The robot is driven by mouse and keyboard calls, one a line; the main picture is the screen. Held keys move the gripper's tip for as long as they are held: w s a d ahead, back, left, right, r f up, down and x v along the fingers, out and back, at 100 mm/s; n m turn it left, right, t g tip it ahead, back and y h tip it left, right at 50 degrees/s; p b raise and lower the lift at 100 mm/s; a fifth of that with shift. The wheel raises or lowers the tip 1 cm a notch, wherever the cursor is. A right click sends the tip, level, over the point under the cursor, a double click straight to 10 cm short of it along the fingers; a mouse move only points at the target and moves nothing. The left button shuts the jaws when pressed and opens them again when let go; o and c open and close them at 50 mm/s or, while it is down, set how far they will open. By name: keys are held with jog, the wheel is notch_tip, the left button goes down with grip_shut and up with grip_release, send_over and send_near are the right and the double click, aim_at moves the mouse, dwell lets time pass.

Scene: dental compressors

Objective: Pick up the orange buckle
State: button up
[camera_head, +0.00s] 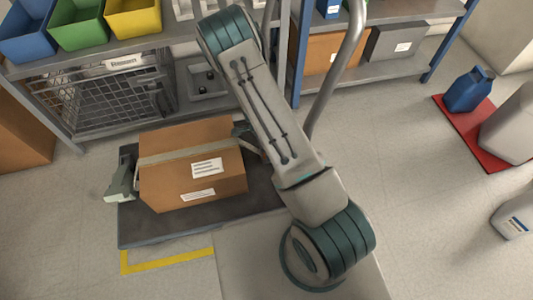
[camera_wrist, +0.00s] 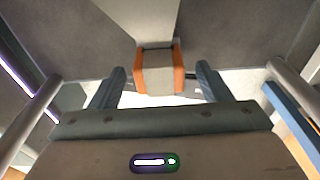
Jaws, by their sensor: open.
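In the wrist view an orange-sided piece with a pale grey middle (camera_wrist: 158,72), which looks like the orange buckle, shows at upper centre. A wide pale grey band runs up from it. My gripper (camera_wrist: 162,82) is open, one finger on each side of this piece, with gaps to both fingers. I cannot tell how deep the piece lies between them. In the head view my arm reaches over the scene and its end is mostly hidden beside the cardboard box (camera_head: 195,185). No buckle can be made out there.
The box, with a pale strap around it, stands on a dark platform (camera_head: 150,230). Behind it is a metal shelf with bins (camera_head: 75,25) and a wire cage (camera_head: 115,100). A blue jug (camera_head: 468,90) stands on a red mat (camera_head: 447,113) at right. Floor between is clear.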

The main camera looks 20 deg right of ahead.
jog(key=shift+d+f, duration=0.1)
jog(key=shift+f, duration=0.6)
jog(key=c, duration=1.1)
jog(key=shift+r, duration=0.15)
